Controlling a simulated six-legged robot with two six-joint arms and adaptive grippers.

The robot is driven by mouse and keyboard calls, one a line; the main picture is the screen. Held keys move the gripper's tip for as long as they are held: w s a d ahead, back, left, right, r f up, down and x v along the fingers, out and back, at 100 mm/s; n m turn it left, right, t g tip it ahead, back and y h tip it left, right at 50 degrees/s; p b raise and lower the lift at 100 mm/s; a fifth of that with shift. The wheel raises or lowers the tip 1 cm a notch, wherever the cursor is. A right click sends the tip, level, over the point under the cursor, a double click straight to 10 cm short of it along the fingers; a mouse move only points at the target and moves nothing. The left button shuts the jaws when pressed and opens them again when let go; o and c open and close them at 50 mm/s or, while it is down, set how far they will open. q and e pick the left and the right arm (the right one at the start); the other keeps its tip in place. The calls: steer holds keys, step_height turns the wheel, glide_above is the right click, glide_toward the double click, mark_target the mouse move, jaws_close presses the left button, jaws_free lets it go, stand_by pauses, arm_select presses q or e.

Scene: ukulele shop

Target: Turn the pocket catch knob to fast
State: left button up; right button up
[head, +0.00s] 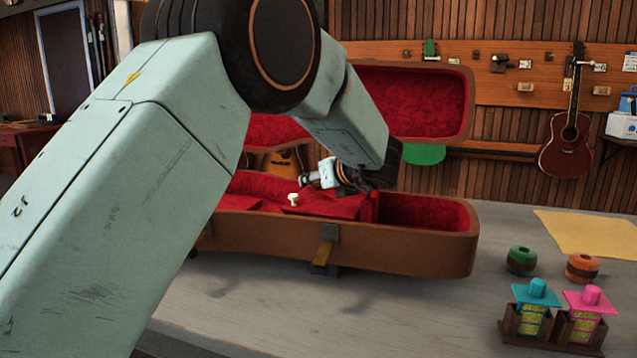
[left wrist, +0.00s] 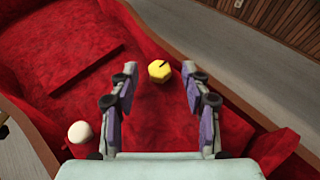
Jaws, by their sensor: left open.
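A yellow faceted knob (left wrist: 159,71) with a dark pointer line shows in the left wrist view, against the red lining of the open instrument case (head: 400,249). My left gripper (left wrist: 161,88) is open, its two fingers apart on either side of the knob in that view. Whether they touch it I cannot tell. In the head view my left gripper (head: 312,180) is low over the case, and the yellow knob is not visible there. A white knob (head: 293,199) stands on the red interior; it also shows in the left wrist view (left wrist: 80,132). My right gripper is not in view.
The raised case lid (head: 420,100) stands behind my left gripper. On the grey table (head: 420,310), right of the case, are green (head: 521,260) and orange (head: 582,267) round pieces, a yellow cloth (head: 590,232) and wooden holders with cyan (head: 537,291) and pink (head: 591,300) pieces.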

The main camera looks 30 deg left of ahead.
arm_select(q)
steer(key=shift+a, duration=0.3)
steer(key=shift+w+f, duration=0.1)
jaws_close()
